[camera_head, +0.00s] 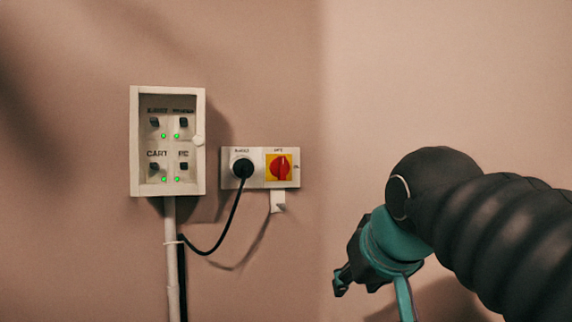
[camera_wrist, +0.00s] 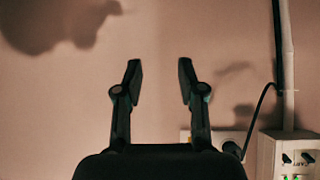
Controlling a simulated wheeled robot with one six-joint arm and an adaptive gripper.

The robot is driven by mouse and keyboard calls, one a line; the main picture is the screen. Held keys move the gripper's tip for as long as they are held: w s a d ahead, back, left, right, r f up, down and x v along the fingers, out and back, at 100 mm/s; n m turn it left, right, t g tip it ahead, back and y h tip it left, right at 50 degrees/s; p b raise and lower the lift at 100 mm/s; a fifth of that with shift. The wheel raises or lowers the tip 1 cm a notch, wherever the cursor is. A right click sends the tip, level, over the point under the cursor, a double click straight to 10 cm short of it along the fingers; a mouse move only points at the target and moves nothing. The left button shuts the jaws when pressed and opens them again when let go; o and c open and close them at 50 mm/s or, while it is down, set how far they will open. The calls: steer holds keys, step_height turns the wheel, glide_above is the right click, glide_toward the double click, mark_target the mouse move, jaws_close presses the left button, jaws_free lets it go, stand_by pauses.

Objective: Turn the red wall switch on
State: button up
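The red wall switch (camera_head: 281,168) is a rotary knob on a yellow square plate, at the right end of a small white wall panel (camera_head: 256,181) in the head view. Its handle looks roughly upright. My gripper (camera_head: 342,282) is lower and to the right of the switch, apart from it. In the wrist view my gripper (camera_wrist: 158,70) has its two fingers spread, with only bare wall between them. The white panel shows partly behind the right finger there, with a small yellowish patch; the red knob itself is hidden.
A black plug (camera_head: 243,168) with a hanging cable sits left of the switch. A white box (camera_head: 134,140) with small black switches and green lights is further left, above a vertical pipe (camera_head: 170,250). The wall right of the panel is bare.

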mark_target(283, 159)
steer(key=w+a+r+n+t+y+b, duration=0.15)
steer(key=a+r, duration=0.25)
steer(key=r, duration=0.7)
steer(key=w+a+r+t+y+p, duration=0.1)
steer(key=w+a+r+t, duration=0.15)
steer(key=r, duration=0.95)
steer(key=shift+g, duration=0.3)
steer(key=x, duration=1.3)
steer(key=shift+a+f+b, duration=0.4)
steer(key=shift+a, duration=0.05)
jaws_close()
